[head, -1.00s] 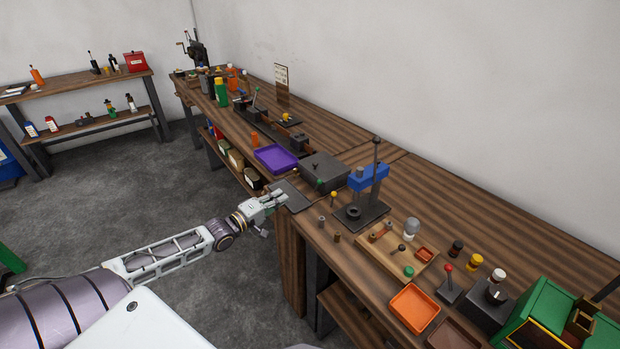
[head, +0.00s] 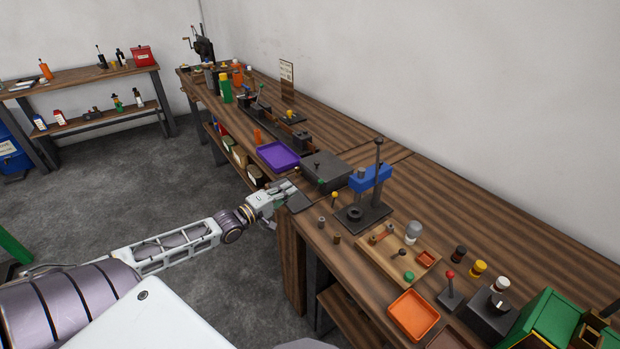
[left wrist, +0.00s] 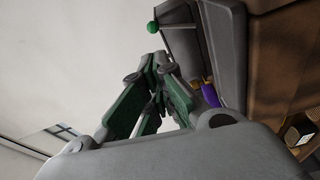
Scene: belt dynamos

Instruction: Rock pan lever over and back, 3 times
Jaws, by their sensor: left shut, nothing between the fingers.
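A dark grey box (head: 330,167) stands on the bench, with a small green-knobbed lever (head: 322,181) at its near side. I take this to be the pan lever, but no label shows. In the left wrist view the green knob (left wrist: 152,27) is on a thin rod beside the grey box (left wrist: 222,45), beyond the fingers. My left gripper (head: 291,190) is at the bench's front edge, left of and a little below the knob, apart from it. Its fingers (left wrist: 157,62) are shut and empty. My right gripper is out of view.
A purple tray (head: 278,156) lies left of the box. A blue-headed press (head: 370,178) stands to its right, with small pegs in front. A red-knobbed lever (head: 450,275) and an orange tray (head: 414,312) are farther right. Bare wood lies behind the press.

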